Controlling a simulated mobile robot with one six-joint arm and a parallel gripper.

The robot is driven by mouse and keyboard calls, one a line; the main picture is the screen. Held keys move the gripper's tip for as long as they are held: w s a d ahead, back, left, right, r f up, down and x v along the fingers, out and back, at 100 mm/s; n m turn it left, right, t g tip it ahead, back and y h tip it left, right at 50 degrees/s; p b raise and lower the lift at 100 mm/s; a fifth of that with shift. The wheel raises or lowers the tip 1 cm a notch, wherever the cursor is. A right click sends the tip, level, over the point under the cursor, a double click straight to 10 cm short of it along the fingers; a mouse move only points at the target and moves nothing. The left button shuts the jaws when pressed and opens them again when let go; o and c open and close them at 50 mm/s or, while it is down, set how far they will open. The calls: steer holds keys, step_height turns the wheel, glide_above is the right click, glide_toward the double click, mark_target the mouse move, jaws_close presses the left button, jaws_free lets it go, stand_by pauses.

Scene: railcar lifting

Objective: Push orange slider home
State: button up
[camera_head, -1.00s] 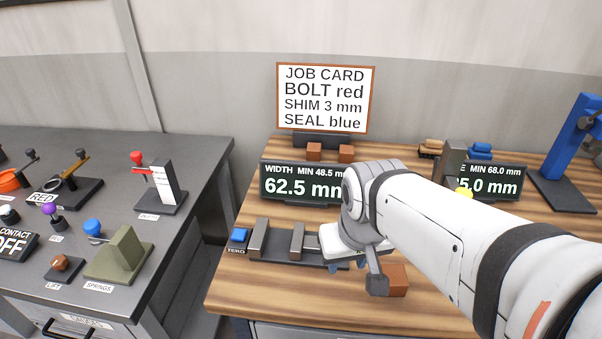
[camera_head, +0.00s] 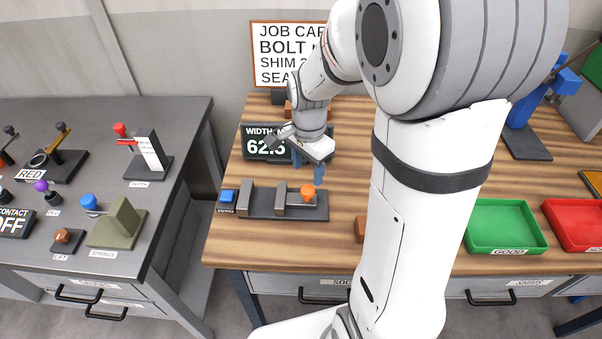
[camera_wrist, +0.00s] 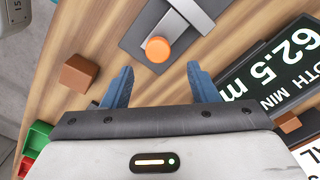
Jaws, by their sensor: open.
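The orange slider (camera_head: 308,191) is a round knob on the right part of the dark width gauge (camera_head: 262,214), by the grey movable jaw (camera_head: 290,200). In the wrist view the orange knob (camera_wrist: 157,49) lies ahead of my gripper, nearly midway between the fingers. My gripper (camera_head: 308,168) has its blue fingers spread and empty, above and just behind the knob in the head view. It also shows in the wrist view (camera_wrist: 160,88). The fingers appear apart from the knob. The width display (camera_head: 264,143) reads 62.5 in its visible part; my arm covers its right side.
A blue zero button (camera_head: 228,197) sits left of the gauge. A brown block (camera_wrist: 77,73) lies near my gripper in the wrist view. Green (camera_head: 505,224) and red (camera_head: 575,222) trays stand at the right. The job card (camera_head: 283,50) is partly covered by my arm.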

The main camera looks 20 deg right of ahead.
mark_target(307, 188)
step_height(307, 188, down, 6)
steer(key=shift+f, duration=0.25)
steer(key=shift+r, duration=0.1)
jaws_close()
stand_by(0.5)
